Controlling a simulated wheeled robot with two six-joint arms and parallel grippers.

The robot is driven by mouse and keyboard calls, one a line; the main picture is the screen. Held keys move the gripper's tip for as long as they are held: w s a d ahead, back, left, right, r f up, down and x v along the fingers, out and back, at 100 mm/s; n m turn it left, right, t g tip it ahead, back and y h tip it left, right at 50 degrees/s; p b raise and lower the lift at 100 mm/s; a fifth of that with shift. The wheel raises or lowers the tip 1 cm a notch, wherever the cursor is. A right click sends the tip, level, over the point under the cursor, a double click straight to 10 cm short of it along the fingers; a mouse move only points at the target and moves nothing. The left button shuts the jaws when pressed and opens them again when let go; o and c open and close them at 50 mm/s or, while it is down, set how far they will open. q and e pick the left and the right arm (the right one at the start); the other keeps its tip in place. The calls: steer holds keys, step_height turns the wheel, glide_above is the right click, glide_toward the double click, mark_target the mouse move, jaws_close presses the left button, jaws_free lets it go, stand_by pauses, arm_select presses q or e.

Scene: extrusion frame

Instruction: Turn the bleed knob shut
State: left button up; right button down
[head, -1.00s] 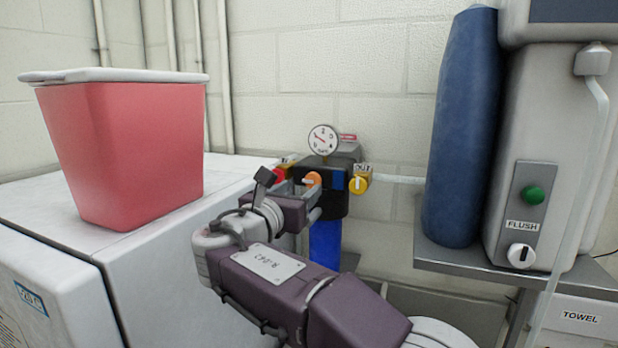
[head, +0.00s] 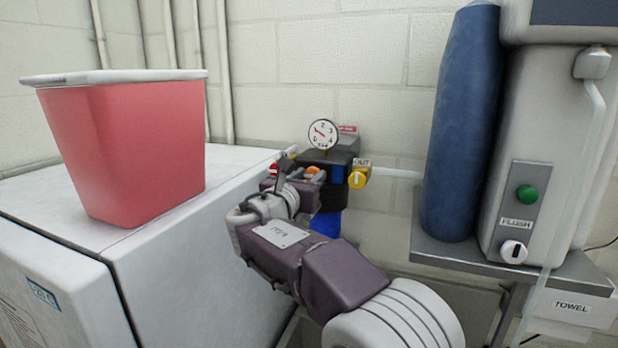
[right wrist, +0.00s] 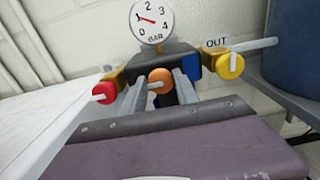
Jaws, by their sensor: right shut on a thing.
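The orange knob (right wrist: 160,80), likely the bleed knob though no label on it is readable, sits at the front centre of the dark filter head, below the pressure gauge (right wrist: 151,20). My right gripper (right wrist: 160,92) is shut on it, one finger on each side. In the head view the knob (head: 312,171) is partly hidden by my right gripper (head: 303,178). A pale bar lies across the knob's face, close to level. The gauge needle points left, near 1. My left gripper is not in view.
A red bin (head: 125,150) stands on the white cabinet (head: 190,235). A blue cylinder (head: 458,125) stands on the grey shelf at right.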

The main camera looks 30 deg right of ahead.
steer(key=shift+f+m+b, duration=0.2)
steer(key=shift+m+b, duration=0.6)
steer(key=shift+b, duration=0.3)
steer(key=m+b, duration=0.2)
steer(key=shift+f+m+b, duration=0.1)
steer(key=shift+m+b, duration=0.2)
steer(key=shift+b, duration=0.05)
steer(key=m+b, duration=0.3)
steer(key=shift+s+d+m, duration=0.1)
steer(key=shift+m, duration=0.2)
steer(key=m+b, duration=0.3)
steer(key=m, duration=0.2)
steer(key=shift+m+b, duration=1.25)
steer(key=shift+m, duration=1.25)
steer(key=shift+s, duration=0.1)
steer(key=c, duration=1)
jaws_free()
steer(key=shift+c, duration=0.2)
steer(key=shift+o, duration=0.4)
steer(key=shift+d, duration=0.1)
